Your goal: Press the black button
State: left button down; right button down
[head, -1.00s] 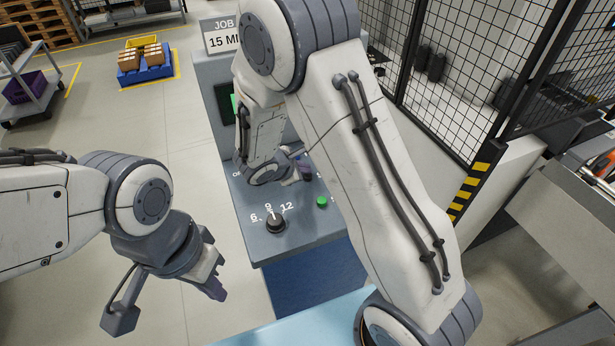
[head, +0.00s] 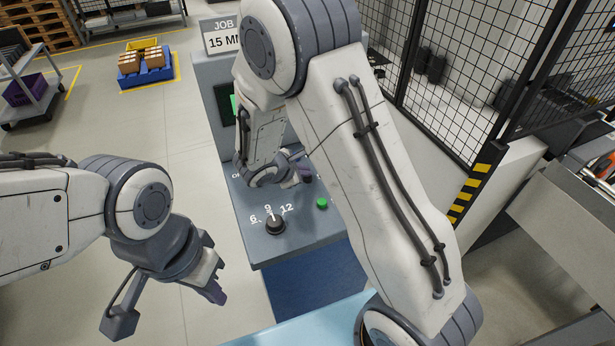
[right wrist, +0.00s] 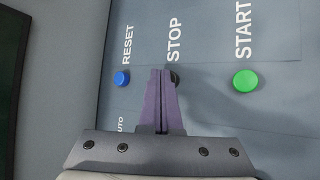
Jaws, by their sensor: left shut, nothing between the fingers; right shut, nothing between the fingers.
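The black button (right wrist: 175,77) is under the STOP label in the right wrist view, mostly hidden behind my right fingertips. My right gripper (right wrist: 162,72) is shut and empty, its purple fingers right at the button. I cannot tell whether they touch it. In the head view my right gripper (head: 303,173) is over the grey control panel (head: 300,242), partly hidden by my own arm. My left gripper (head: 216,293) is shut and empty, hanging left of the panel, well away from the button.
A blue button (right wrist: 122,78) under RESET and a green button (right wrist: 246,81) under START flank the black one. A black rotary knob (head: 275,224) with numbers sits at the panel's front. A mesh fence (head: 450,75) stands to the right. Open floor lies left.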

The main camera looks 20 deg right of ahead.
jog(key=shift+f, duration=0.2)
jog(key=shift+r, duration=0.15)
dwell(0.4)
jog(key=shift+r+p, duration=0.3)
jog(key=shift+r, duration=0.5)
notch_tip(320, 180, up, 5)
jog(key=p, duration=0.3)
dwell(0.7)
jog(key=s+a+r+m+g+y+b, duration=0.1)
jog(key=s+a+m+g+y, duration=0.1)
jog(key=s+a, duration=0.3)
jog(key=s+a+r+m+g+y+b, duration=0.1)
jog(key=s+a+m+y+b, duration=0.1)
jog(key=s, duration=1.2)
jog(key=s+a+r+m+g+y+b, duration=0.1)
jog(key=s+a+m+g+y, duration=0.1)
jog(key=s+a+m+y, duration=0.2)
jog(key=s+a+m, duration=0.1)
jog(key=s+a, duration=0.2)
jog(key=s, duration=0.2)
jog(key=shift+s+a+r+g+b, duration=0.3)
jog(key=shift+b, duration=0.1)
